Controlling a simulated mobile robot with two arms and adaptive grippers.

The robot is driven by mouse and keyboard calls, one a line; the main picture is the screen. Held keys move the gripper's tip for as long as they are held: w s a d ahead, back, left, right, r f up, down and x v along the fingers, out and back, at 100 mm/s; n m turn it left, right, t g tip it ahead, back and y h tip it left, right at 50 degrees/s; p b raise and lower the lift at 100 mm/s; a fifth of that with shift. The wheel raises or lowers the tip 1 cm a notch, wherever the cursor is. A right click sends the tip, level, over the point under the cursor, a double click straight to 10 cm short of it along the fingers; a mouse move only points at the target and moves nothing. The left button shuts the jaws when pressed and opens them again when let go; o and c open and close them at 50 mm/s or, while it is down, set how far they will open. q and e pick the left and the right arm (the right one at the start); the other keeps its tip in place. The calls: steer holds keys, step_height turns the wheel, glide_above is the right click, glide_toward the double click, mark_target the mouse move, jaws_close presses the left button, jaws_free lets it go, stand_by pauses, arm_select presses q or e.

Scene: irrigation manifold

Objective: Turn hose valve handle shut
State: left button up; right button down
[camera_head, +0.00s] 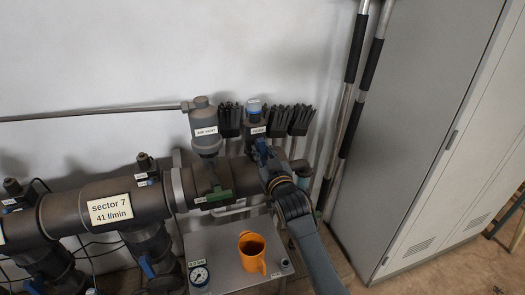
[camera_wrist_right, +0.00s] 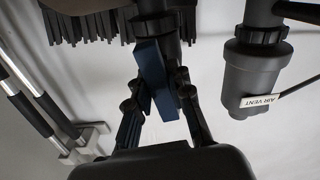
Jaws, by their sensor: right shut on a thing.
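My right gripper (camera_head: 266,160) reaches up from the lower right to the pipe's right end, below a dark fitting with a blue cap (camera_head: 254,106). It is shut on a blue handle (camera_head: 261,146), the hose valve handle. In the right wrist view the handle (camera_wrist_right: 152,70) stands as a dark blue bar between the gripper's fingers (camera_wrist_right: 160,98), below a dark round fitting. The fingers hide part of the handle and of the valve body. My left gripper is not in view.
Brushes (camera_head: 301,119), poles (camera_head: 352,100) and a grey cabinet (camera_head: 425,120) are nearby.

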steer(key=n, duration=0.3)
steer(key=shift+n+p, duration=0.3)
steer(key=shift+p, duration=0.1)
steer(key=n, duration=0.4)
steer(key=shift+n+p, duration=0.3)
steer(key=n, duration=0.4)
steer(key=shift+n+p, duration=0.3)
steer(key=shift+n, duration=1.8)
steer(key=c, duration=1.2)
jaws_free()
